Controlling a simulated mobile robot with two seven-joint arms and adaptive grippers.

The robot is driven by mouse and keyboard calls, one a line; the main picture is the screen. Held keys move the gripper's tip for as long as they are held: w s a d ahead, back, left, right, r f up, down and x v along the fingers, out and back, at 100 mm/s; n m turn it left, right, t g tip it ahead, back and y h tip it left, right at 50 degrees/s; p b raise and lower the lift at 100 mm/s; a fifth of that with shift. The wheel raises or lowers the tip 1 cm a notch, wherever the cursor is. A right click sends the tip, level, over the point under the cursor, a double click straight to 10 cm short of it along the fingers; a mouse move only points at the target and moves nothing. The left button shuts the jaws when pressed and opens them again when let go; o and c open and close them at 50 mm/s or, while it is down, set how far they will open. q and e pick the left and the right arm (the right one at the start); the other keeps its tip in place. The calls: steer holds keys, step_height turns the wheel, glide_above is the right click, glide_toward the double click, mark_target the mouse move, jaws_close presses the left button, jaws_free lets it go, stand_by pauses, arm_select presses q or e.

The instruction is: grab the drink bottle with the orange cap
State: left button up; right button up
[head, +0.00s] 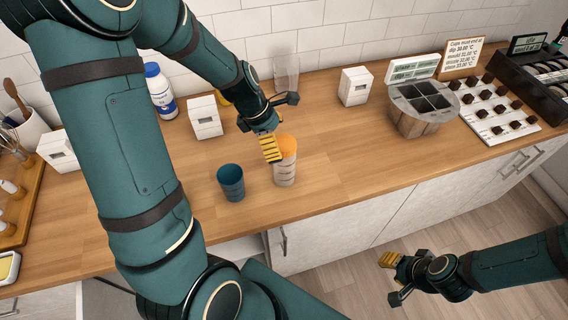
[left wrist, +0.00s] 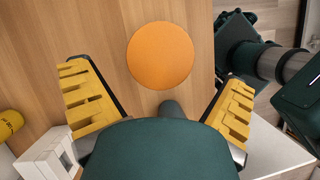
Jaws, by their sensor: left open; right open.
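The drink bottle (head: 285,170) with the orange cap stands upright on the wooden counter, near its front edge. My right gripper (head: 391,279) is open and empty, low in front of the counter.
A dark blue cup (head: 231,182) stands just left of the bottle. White boxes (head: 205,118), a blue-capped white bottle (head: 160,92) and a clear glass (head: 286,72) stand behind. A divided bin (head: 412,124) is at right. Counter right of the bottle is clear.

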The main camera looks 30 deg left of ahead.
mark_target(284, 162)
arm_select(q)
steer(key=x, duration=0.3)
steer(key=shift+w+f+b, duration=0.15)
steer(key=shift+f+b, duration=0.15)
steer(key=shift+d, duration=0.1)
steer(key=c, duration=1.3)
